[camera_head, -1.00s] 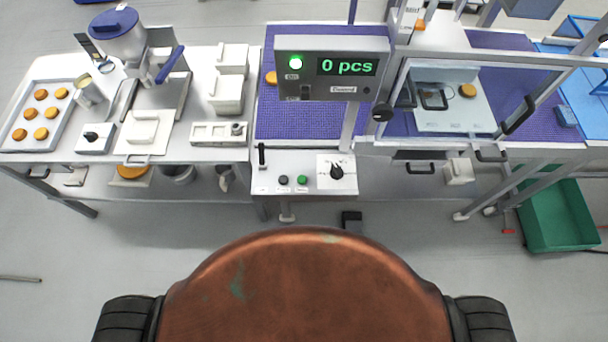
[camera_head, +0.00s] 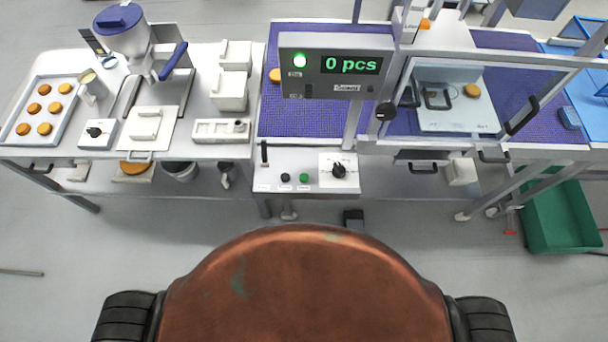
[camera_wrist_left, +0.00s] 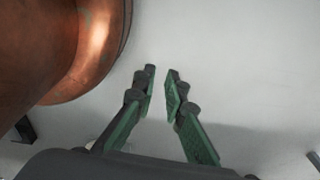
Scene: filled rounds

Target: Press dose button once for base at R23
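A dispenser with a blue lid and blue handle (camera_head: 122,32) stands at the back of the left table. A metal tray (camera_head: 66,107) at that table's left end holds several orange-brown rounds (camera_head: 45,129). A small white box with a black knob (camera_head: 96,133) is beside the tray. A control panel (camera_head: 275,168) at centre bears a black button (camera_head: 285,177), a green button (camera_head: 304,178) and a dial (camera_head: 338,170). I cannot tell which is the dose button or which place is R23. My left gripper (camera_wrist_left: 160,73) is open and empty over bare floor, away from everything. My right gripper is out of view.
A display (camera_head: 335,66) reads "0 pcs" beside a lit green lamp. A purple conveyor (camera_head: 300,118) runs behind the panel, into a framed guard with handles. A green crate (camera_head: 560,220) stands on the floor at right.

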